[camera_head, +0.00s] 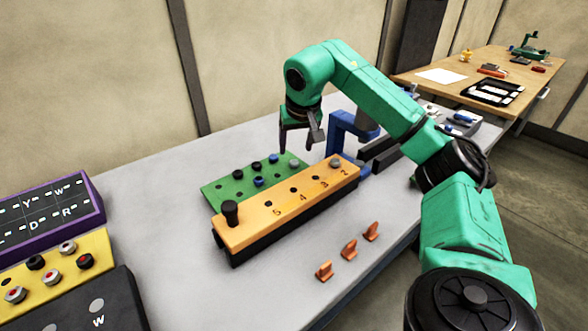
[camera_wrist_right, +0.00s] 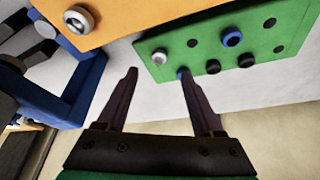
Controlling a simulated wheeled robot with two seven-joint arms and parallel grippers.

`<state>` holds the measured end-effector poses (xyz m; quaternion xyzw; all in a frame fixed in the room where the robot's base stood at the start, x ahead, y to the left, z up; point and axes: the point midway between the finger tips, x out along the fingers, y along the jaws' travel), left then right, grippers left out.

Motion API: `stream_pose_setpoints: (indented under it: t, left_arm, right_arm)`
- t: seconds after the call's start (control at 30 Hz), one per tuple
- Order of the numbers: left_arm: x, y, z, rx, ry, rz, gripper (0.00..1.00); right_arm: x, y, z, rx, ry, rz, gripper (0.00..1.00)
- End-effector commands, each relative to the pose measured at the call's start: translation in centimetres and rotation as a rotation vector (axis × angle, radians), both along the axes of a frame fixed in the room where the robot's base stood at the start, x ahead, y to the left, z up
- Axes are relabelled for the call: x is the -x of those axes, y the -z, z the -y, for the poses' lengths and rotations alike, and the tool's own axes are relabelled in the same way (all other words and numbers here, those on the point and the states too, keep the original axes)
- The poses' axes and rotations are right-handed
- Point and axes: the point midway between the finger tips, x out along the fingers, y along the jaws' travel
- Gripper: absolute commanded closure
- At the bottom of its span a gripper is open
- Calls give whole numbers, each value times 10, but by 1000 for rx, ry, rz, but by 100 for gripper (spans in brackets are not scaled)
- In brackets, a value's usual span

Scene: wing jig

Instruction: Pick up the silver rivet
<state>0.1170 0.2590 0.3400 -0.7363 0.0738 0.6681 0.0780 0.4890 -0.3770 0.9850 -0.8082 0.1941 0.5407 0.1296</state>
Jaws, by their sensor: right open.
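A silver rivet (camera_head: 294,163) sits at the right end of the green board (camera_head: 222,190), near blue and black rivets. In the right wrist view it shows (camera_wrist_right: 159,56) at the board's near corner. Another silver-grey rivet (camera_head: 336,162) stands in the far end of the orange block (camera_head: 290,207); it is large in the wrist view (camera_wrist_right: 78,19). My right gripper (camera_head: 303,147) is open and empty, fingers pointing down above the board's right end. In the wrist view the silver rivet appears just beyond the gap between the fingertips (camera_wrist_right: 157,74). My left gripper is not in view.
A blue bracket (camera_head: 345,135) stands right of the gripper. A black peg (camera_head: 230,212) rises from the orange block's near end. Several orange clips (camera_head: 349,249) lie in front. A yellow block (camera_head: 60,270) and a purple-edged panel (camera_head: 45,215) are at left. The table behind the green board is clear.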

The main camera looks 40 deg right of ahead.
Motion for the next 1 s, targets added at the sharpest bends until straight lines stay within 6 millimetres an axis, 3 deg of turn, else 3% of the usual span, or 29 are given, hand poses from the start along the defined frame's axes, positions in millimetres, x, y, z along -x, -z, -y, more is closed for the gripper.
stream_pose_setpoints:
  t: [0.33, 0.6, 0.77, 0.8, 1.0]
  left_arm:
    - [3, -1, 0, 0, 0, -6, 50]
    - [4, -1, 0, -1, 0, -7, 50]
    - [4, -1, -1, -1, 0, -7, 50]
    - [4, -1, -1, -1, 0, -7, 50]
    - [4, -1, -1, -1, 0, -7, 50]
  right_arm:
    - [-16, 53, 11, -1, 0, -3, 32]
    - [-19, 60, 12, -1, 0, 0, 32]
    - [-19, 60, 11, -1, 0, 0, 93]
    - [-19, 60, 12, -1, 0, 0, 100]
    - [-19, 59, 12, -1, 0, 0, 100]
